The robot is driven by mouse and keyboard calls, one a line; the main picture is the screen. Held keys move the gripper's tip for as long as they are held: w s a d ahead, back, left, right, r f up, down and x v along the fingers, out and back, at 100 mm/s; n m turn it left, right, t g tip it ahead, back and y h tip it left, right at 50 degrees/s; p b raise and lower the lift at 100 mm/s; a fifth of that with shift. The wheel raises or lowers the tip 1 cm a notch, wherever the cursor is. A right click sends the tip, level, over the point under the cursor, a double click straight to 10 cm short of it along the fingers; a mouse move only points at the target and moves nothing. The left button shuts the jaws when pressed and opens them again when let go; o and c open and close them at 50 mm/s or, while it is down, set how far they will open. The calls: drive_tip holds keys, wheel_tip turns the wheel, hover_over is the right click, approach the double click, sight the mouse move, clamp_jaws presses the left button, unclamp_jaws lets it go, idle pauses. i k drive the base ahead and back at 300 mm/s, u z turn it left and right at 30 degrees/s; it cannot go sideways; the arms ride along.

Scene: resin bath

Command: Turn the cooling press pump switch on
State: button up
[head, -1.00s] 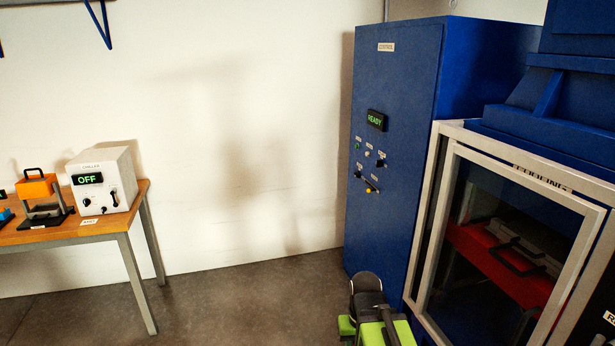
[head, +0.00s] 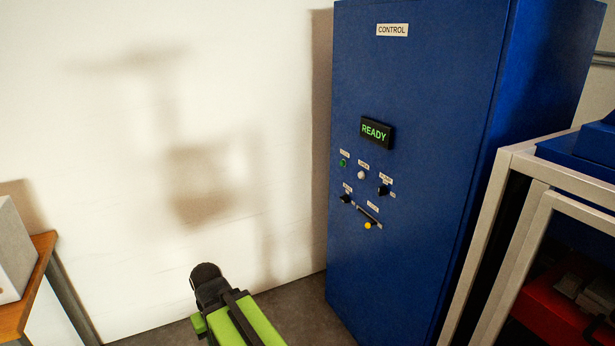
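The blue control cabinet (head: 420,100) stands right of centre, with a CONTROL label at its top and a lit READY display (head: 376,132). Below the display are a green round light (head: 343,163), a pale round knob or light (head: 361,175), two small black switches, one on the right (head: 383,190) and one on the left (head: 346,199), and a slanted slot with a yellow knob (head: 367,226). Their labels are too small to read, so I cannot tell which is the pump switch or how it is set. My green and black arm shows at the bottom, apart from the cabinet. My gripper's fingers do not show.
The framed cooling press (head: 520,160) stands at the right, close to the cabinet, with a red part inside. A wooden table (head: 38,262) with a pale box (head: 12,250) is at the left edge. The floor between table and cabinet looks clear.

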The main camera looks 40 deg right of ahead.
sight(382, 190)
drive_tip(key=u, duration=0.1)
drive_tip(key=i, duration=1.1)
drive_tip(key=u, duration=0.1)
